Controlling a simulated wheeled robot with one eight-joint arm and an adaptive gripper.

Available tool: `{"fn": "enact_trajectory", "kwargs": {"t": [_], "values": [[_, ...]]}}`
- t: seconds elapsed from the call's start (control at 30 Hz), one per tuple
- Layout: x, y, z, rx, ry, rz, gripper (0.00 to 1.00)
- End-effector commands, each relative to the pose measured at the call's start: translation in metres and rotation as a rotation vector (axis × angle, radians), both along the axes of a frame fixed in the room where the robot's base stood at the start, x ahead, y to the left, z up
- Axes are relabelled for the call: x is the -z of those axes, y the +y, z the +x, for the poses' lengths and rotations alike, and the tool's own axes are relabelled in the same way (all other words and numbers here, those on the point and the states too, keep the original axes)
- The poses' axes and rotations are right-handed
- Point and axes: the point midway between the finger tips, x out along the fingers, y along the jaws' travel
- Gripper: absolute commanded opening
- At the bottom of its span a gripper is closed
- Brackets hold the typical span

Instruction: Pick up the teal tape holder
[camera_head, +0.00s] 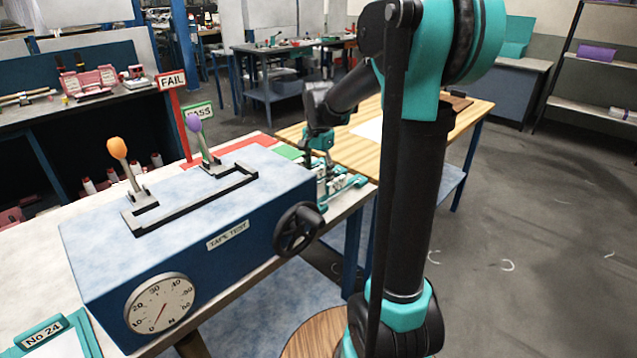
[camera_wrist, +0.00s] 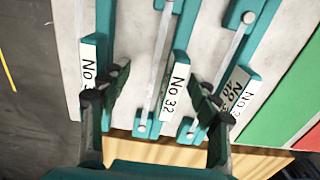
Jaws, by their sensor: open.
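Several teal tape holders lie side by side on the pale table top. In the wrist view, a teal holder labelled "No 32" (camera_wrist: 184,40) runs between my two fingers. Another teal holder (camera_wrist: 105,22) is at the left, its label partly hidden by my left finger. More teal holders (camera_wrist: 236,14) lie at the right, with overlapping labels. My gripper (camera_wrist: 161,95) is open, its fingers on either side of the "No 32" holder; I cannot tell whether they touch it. In the head view, my gripper (camera_head: 321,142) is above the teal holders (camera_head: 345,186), beyond the blue tester.
The blue tape tester (camera_head: 85,238) with levers, dial and black handwheel (camera_head: 299,229) stands in front of the holders. Green (camera_wrist: 270,85) and red (camera_wrist: 307,138) areas lie to their right in the wrist view. A wooden table (camera_head: 455,122) stands behind. Open floor is at the right.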

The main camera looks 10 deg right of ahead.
Motion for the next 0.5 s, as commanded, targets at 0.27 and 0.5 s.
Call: {"fn": "enact_trajectory", "kwargs": {"t": [0.27, 0.5], "values": [[0.0046, 0.0, 0.0, 0.0, 0.0, 0.0, 0.62], [0.0045, 0.0, 0.0, 0.0, 0.0, 0.0, 0.35]]}}
